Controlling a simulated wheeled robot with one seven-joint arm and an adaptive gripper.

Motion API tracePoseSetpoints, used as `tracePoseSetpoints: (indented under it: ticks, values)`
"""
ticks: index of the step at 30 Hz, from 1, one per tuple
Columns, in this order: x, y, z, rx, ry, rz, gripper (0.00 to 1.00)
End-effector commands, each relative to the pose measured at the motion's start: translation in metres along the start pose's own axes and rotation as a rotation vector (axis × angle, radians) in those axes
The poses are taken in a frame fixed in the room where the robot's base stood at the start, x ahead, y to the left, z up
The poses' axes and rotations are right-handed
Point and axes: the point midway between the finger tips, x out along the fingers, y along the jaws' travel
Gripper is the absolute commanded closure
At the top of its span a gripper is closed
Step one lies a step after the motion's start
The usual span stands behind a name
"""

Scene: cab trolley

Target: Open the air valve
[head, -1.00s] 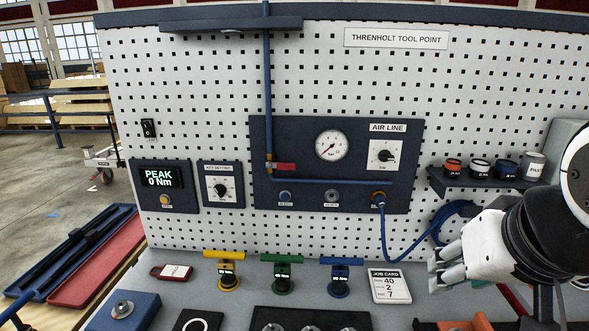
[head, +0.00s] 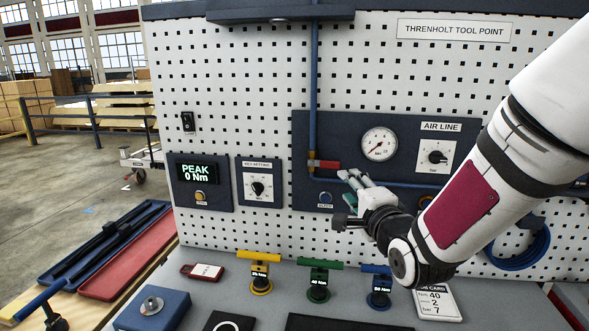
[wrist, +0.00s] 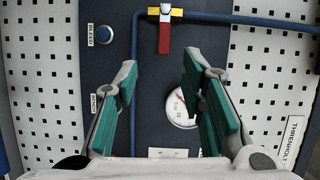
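The air valve has a red lever handle (head: 328,165) and a brass body (head: 312,164) on a vertical blue pipe (head: 313,90). The handle points right, across the pipe. My gripper (head: 347,195) is in front of the air line panel, just below and right of the handle. In the wrist view the red handle (wrist: 164,38) hangs from the brass body (wrist: 165,13), ahead of the gap between the fingertips (wrist: 160,65). The fingers are open and empty, with no contact visible. My gripper and arm hide the panel's lower right part.
A pressure gauge (head: 379,144) and a dial (head: 437,157) sit right of the valve. A blue bleed button (wrist: 104,33) is near the pipe. Yellow (head: 260,275), green (head: 318,280) and blue (head: 379,285) tools stand on the bench below. A shelf (head: 280,10) juts out above.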

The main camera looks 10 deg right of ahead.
Motion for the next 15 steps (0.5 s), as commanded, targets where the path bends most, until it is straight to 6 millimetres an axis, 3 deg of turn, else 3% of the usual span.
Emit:
tracePoseSetpoints:
  ticks: [8,15]
  values:
    - [0.018,-0.002,-0.001,0.047,-0.002,-0.030,0.63]
    - [0.063,-0.003,-0.001,0.045,-0.003,-0.030,0.63]
